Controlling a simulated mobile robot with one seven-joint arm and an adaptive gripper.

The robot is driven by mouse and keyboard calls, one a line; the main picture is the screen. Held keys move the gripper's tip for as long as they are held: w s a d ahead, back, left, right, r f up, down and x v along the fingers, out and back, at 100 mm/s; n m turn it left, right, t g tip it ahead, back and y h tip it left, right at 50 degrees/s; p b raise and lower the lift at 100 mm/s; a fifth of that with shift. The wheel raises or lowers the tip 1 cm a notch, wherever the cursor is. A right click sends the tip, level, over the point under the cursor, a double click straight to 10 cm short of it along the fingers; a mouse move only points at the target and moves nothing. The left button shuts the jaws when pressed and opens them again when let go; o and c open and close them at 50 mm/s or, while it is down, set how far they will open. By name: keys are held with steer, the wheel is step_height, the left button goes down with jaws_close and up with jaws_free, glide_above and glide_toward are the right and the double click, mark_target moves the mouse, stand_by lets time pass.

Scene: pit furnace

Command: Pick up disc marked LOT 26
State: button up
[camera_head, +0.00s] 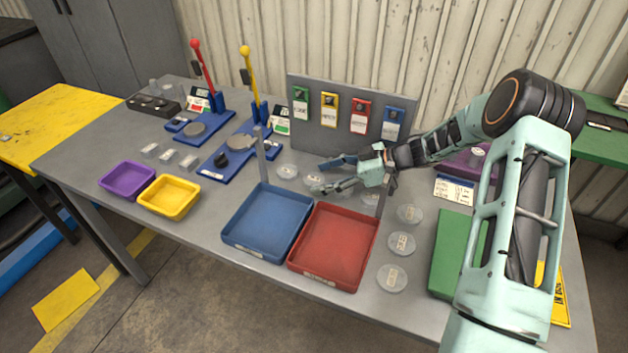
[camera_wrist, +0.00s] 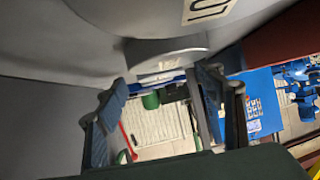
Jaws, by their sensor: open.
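Several clear round discs with small labels lie on the grey table in the head view. Two are near my gripper, one at the back (camera_head: 287,171) and one by the fingertips (camera_head: 313,180). Others stand in a column right of the red tray, a top one (camera_head: 410,213), a middle one (camera_head: 401,243) and a front one (camera_head: 391,277). Their lot numbers are too small to read. My gripper (camera_head: 322,176) is open and low over the table, fingers pointing left. In the wrist view my gripper (camera_wrist: 155,103) shows spread, empty fingers. A label reading "LOT" (camera_wrist: 207,10) is cut off at the top.
A blue tray (camera_head: 265,226) and a red tray (camera_head: 333,247) stand in front of my gripper. An upright grey panel (camera_head: 345,92) with coloured tags stands behind it. A green block (camera_head: 455,250) lies right. Purple (camera_head: 127,180) and yellow (camera_head: 168,196) trays are left.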

steer(key=shift+a+f, duration=0.1)
steer(key=shift+a, duration=0.1)
steer(key=c, duration=1.5)
steer(key=shift+c, duration=0.4)
